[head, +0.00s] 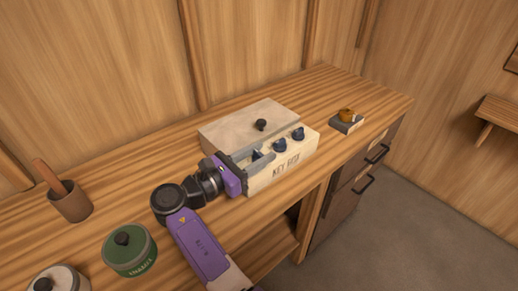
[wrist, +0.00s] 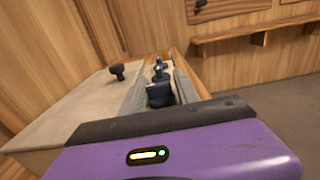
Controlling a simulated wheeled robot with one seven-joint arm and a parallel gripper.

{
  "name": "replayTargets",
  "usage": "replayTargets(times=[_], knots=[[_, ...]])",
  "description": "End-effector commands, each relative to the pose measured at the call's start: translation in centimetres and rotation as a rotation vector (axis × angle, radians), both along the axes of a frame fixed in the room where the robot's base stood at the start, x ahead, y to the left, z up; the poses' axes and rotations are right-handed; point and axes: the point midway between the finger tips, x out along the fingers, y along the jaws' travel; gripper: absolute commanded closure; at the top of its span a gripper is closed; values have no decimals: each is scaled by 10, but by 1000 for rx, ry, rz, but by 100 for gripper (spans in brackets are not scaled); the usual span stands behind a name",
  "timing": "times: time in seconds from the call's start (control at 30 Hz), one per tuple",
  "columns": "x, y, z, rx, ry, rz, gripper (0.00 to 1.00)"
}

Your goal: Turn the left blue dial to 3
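The key box (head: 283,172) is a pale wooden box with "KEY BOX" lettering on its front and a row of blue dials along its sloped face. The left blue dial (head: 257,154) is partly hidden by my gripper (head: 262,158). My gripper's grey fingers stand apart, one on each side of this dial. The left dial also shows between the fingers in the wrist view (wrist: 159,95); I cannot tell whether either finger touches it. The middle dial (head: 280,145) and right dial (head: 298,134) stand clear to the right. The dial's number marks are too small to read.
A black knob (head: 261,125) stands on the box's flat top. A small block with an orange-brown object (head: 346,117) sits to the right. A green lidded pot (head: 130,251), a white pot (head: 58,281) and a brown cup (head: 70,201) stand at the left.

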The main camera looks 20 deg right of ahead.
Motion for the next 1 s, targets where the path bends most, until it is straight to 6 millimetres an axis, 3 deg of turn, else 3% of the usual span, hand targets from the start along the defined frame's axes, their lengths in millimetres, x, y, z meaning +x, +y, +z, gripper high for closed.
replayTargets(times=[0.07, 0.47, 0.67, 1.0], knots=[[0, 0, -1, -2, 2, 1, 47], [1, 0, 8, -3, -5, 3, 47], [1, 0, 39, -1, -9, 2, 47], [1, 0, 115, -1, -8, 2, 47]])
